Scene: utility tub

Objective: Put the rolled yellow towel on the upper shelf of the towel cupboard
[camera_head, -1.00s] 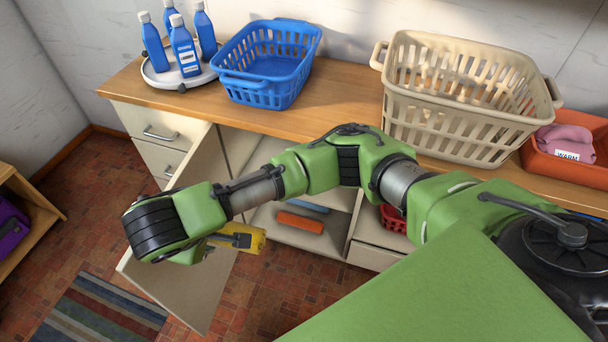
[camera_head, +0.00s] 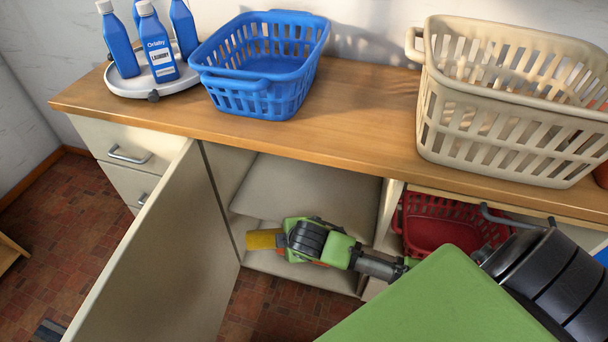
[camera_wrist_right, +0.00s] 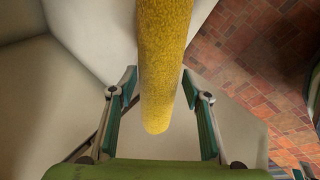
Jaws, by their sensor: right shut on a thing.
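The rolled yellow towel (camera_head: 262,239) is held in my right gripper (camera_head: 282,240), in the left part of the cupboard opening. In the wrist view the towel (camera_wrist_right: 162,60) runs lengthwise between the two fingers (camera_wrist_right: 160,98). The towel cupboard's door (camera_head: 165,255) stands open at the left. A pale surface, apparently the upper shelf (camera_head: 305,190), shows bare above the towel and my gripper. A lower shelf (camera_head: 310,276) shows below, partly hidden by my arm. I cannot tell how deep inside the towel is. My left gripper is out of view.
The wooden counter (camera_head: 360,110) overhangs the cupboard. On it stand a blue basket (camera_head: 262,100), a beige basket (camera_head: 515,150) and a white turntable (camera_head: 150,88) with several blue bottles. A red basket (camera_head: 450,235) sits in the compartment to the right.

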